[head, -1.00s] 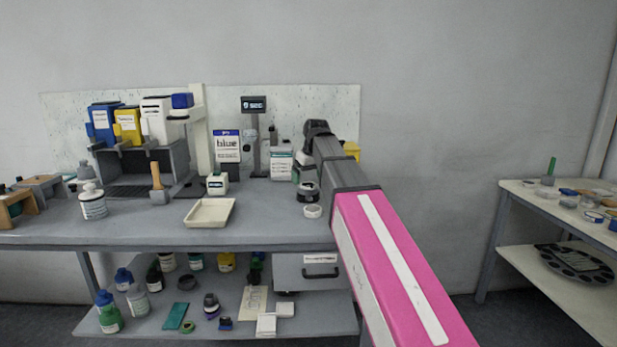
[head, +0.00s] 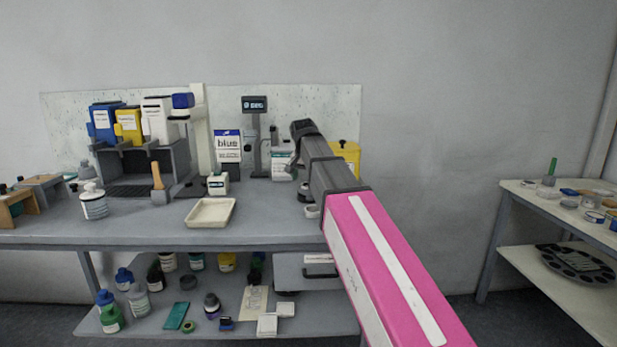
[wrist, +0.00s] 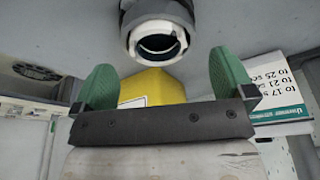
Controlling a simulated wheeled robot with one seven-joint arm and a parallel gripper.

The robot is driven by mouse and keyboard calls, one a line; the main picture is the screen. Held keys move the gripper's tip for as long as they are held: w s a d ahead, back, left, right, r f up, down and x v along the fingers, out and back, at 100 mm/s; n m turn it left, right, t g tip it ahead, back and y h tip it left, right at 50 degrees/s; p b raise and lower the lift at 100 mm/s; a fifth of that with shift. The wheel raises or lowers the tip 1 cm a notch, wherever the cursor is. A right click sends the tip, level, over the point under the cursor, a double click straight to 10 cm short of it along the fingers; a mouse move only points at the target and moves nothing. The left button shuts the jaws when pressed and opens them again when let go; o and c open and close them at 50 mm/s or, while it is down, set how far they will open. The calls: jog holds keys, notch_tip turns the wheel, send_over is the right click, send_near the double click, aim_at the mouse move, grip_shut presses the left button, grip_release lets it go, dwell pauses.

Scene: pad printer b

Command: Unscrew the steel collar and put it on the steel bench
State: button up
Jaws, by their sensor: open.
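In the wrist view a pale metallic ring, apparently the steel collar (wrist: 157,38), sits around the mouth of a dark round body (wrist: 150,8) at the top of the picture. My gripper (wrist: 163,75) is open, its two green fingers spread wide and empty. The ring appears beyond and between the fingertips, with no visible contact. In the head view my arm hides most of the gripper, and the dark body (head: 303,192) shows only partly beside the arm. The grey bench (head: 130,222) carries these things.
A yellow container (wrist: 152,88) and a white labelled container (wrist: 280,85) stand close to the fingers. A cream tray (head: 210,213) sits on the bench, with bare surface left of it. A pale ring (head: 312,211) lies near the arm. A side table (head: 545,198) stands right.

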jog(key=shift+f, duration=0.15)
jog(key=shift+f, duration=1.65)
jog(key=shift+c, duration=0.3)
jog(key=c, duration=0.6)
jog(key=n+y, duration=0.1)
jog(key=n, duration=0.4)
jog(key=shift+d+n, duration=0.1)
jog(key=shift+n, duration=0.2)
jog(key=shift+c, duration=0.2)
jog(key=n+y, duration=0.1)
jog(key=n, duration=0.2)
jog(key=n+y, duration=0.1)
jog(key=n, duration=0.2)
